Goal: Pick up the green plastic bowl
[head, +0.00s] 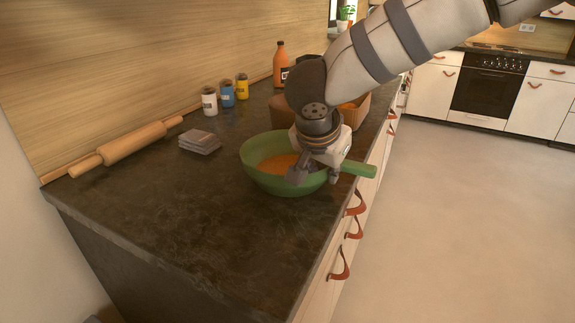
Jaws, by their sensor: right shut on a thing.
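The green plastic bowl (262,180) stands on the dark countertop near its right edge. Something orange shows inside it, and a green handle-like piece (357,170) sticks out at its right past the counter edge. My right gripper (316,179) comes down from above onto the right side of the bowl. One finger is inside the bowl and the other is at its right side, shut on the bowl's wall. The gripper hides the bowl's right rim. The bowl looks level, and I cannot tell whether it is lifted off the counter. My left gripper is out of view.
Grey stacked coasters (200,142) and a rolling pin (126,145) lie left of the bowl. The front of the countertop (190,235) is clear.

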